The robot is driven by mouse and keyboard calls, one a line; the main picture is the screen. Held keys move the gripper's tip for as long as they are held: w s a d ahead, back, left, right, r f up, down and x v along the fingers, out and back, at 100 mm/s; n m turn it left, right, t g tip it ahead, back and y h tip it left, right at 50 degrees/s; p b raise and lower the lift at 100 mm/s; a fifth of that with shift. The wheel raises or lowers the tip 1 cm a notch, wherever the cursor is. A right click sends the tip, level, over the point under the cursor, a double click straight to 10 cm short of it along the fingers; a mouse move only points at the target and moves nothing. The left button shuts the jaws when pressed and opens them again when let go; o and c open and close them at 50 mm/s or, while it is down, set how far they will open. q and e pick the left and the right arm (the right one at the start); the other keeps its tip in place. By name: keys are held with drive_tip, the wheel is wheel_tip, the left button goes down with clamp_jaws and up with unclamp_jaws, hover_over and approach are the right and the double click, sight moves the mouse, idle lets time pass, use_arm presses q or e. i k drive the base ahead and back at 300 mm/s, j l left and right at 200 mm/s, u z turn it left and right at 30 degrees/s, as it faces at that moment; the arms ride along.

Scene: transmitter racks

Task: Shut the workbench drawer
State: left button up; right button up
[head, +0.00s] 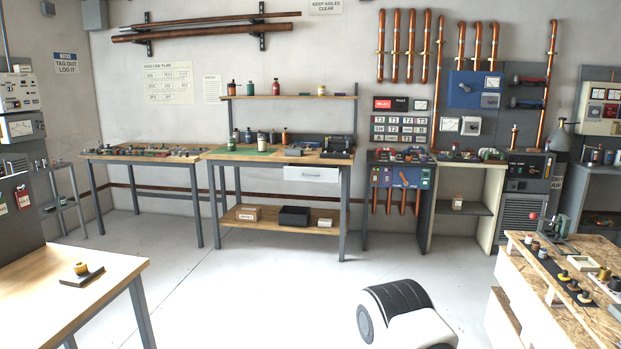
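The workbench (216,155) stands against the back wall, with a wooden top and grey legs. Its drawer (312,174) hangs under the right part of the top and has a pale white front with a small dark handle. The drawer front seems to stand out from under the top edge, but how far it is open is hard to tell from here. Neither of my grippers is in view, and nothing touches the drawer.
Open grey floor (230,290) lies before the workbench. A wooden table (50,300) is at the near left and a chipboard bench (540,290) at the near right. A lower shelf (270,226) under the workbench holds boxes. Another bench (140,156) adjoins on the left.

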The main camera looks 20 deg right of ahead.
sight(305, 173)
drive_tip(key=i+l+z, duration=0.35)
drive_tip(key=i, duration=0.3)
drive_tip(key=i+z, duration=0.35)
drive_tip(key=i, duration=0.3)
